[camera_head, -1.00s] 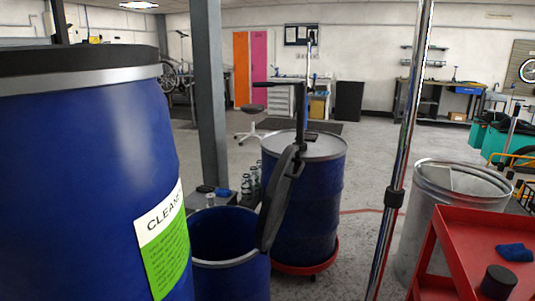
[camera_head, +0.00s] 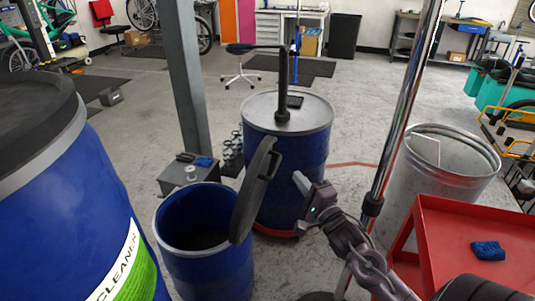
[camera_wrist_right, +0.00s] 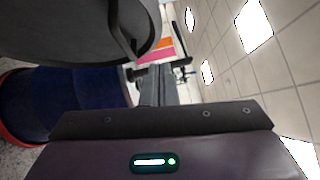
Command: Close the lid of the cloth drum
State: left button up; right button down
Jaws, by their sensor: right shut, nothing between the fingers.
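The cloth drum (camera_head: 215,265) is the small open blue drum, low and left of centre in the head view. Its dark lid (camera_head: 252,190) stands steeply up from the drum's right rim. My right gripper (camera_head: 301,183) is shut and empty, to the right of the lid, with a visible gap between them in the head view. In the right wrist view the dark lid (camera_wrist_right: 75,30) fills the upper left, close to the gripper's dark finger (camera_wrist_right: 160,118). My left gripper is not in view.
A large blue cleaner drum (camera_head: 95,190) stands at the left. A blue drum with a pump (camera_head: 290,150) stands behind the lid on a red base. A chrome pole (camera_head: 405,110), a metal bin (camera_head: 440,165) and a red cart (camera_head: 470,230) stand at the right.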

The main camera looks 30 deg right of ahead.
jog(key=p, duration=0.1)
send_near(266, 149)
jog(key=w+d, duration=0.3)
jog(key=d, duration=0.1)
jog(key=w+a, duration=0.1)
jog(key=w+a+p, duration=0.1)
jog(key=shift+w+a+r, duration=0.15)
jog(key=shift+w+a, duration=0.1)
jog(key=shift+w, duration=0.05)
jog(key=shift+w+a, duration=0.3)
